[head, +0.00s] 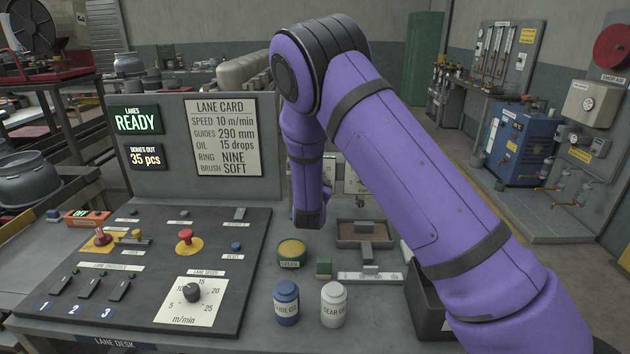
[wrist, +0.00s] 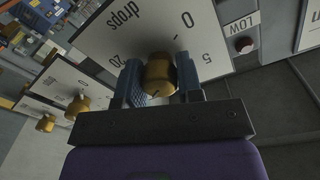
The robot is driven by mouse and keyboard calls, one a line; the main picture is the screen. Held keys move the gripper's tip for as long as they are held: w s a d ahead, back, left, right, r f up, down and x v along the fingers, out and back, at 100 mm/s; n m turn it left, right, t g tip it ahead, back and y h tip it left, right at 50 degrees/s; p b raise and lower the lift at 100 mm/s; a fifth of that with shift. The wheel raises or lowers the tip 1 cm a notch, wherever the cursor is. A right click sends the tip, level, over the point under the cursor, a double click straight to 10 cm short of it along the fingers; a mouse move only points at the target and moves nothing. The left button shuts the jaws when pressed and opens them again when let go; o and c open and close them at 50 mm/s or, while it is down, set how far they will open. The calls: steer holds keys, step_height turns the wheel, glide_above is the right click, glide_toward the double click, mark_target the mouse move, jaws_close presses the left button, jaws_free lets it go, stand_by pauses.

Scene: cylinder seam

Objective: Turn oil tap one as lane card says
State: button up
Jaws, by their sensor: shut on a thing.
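In the wrist view my gripper (wrist: 161,78) is shut on a brass oil tap (wrist: 159,74), with one blue-grey finger on each side. The tap sits in front of a white dial (wrist: 150,32) marked "drops", with 0, 5 and 20 readable; the rest of the scale is hidden or unclear. A dark mark shows on the tap's face, but I cannot tell which number it points at. I cannot read the tap's number. The lane card (head: 227,138) in the head view reads OIL 15 drops. My arm hides the gripper and most of the dials there.
Two more brass taps, a middle one (wrist: 77,106) and a far one (wrist: 46,122), stand on dials to the left. A LOW lamp (wrist: 244,45) is at right. The lane desk (head: 255,215) holds a blue bottle (head: 286,303) and a white bottle (head: 333,304).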

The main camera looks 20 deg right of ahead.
steer(key=shift+f+m, duration=0.1)
steer(key=shift+m, duration=0.3)
steer(key=o, duration=0.9)
steer(key=v, duration=1.1)
steer(key=shift+w, duration=0.1)
